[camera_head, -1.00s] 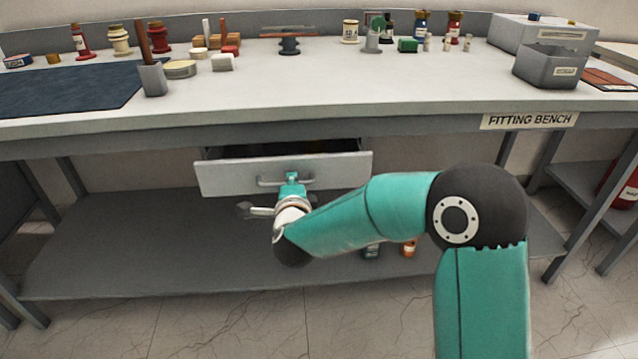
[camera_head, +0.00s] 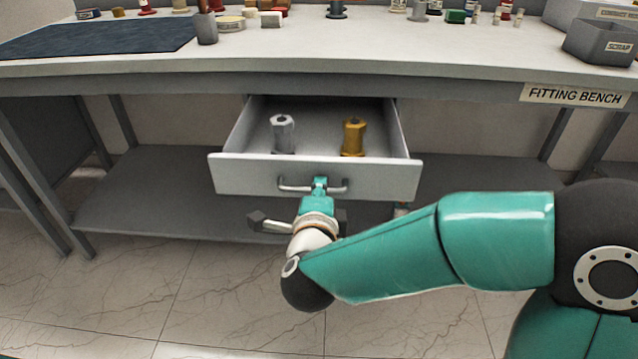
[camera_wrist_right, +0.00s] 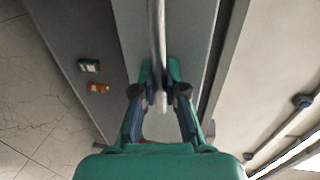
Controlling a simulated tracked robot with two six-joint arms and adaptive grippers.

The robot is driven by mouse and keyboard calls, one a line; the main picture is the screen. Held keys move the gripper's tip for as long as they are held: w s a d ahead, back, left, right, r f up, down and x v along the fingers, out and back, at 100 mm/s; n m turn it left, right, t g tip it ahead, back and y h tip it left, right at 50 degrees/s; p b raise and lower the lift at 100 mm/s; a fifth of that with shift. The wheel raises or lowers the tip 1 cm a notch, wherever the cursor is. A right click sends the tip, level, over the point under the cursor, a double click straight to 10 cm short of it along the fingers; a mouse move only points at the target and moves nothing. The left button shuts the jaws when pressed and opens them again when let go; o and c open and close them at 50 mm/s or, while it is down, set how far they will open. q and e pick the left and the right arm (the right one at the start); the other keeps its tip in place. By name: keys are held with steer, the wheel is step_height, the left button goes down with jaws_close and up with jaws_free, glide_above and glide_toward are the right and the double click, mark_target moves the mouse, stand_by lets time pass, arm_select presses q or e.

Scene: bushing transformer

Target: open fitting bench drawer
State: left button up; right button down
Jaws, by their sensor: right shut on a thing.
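The fitting bench drawer (camera_head: 235,174) is a light grey box pulled well out from under the bench top. A silver hexagonal part (camera_head: 283,134) and a brass-coloured one (camera_head: 353,137) stand upright inside it. My right gripper (camera_head: 319,184) is shut on the drawer's bar handle (camera_head: 290,187) near its middle. In the right wrist view, the two fingers of my right gripper (camera_wrist_right: 159,88) lie on either side of the handle (camera_wrist_right: 157,40). My left gripper is not in view.
The bench top (camera_head: 400,60) carries a dark mat (camera_head: 95,38), a grey scrap bin (camera_head: 600,42) and several small items along the back. A lower shelf (camera_head: 150,195) runs under the drawer.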

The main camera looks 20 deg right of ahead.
steer(key=shift+s+f, duration=0.15)
steer(key=shift+f, duration=0.05)
steer(key=c, duration=1.5)
jaws_free()
steer(key=shift+r, duration=0.1)
steer(key=v, duration=1.1)
steer(key=shift+s+a, duration=0.2)
steer(key=shift+s, duration=0.1)
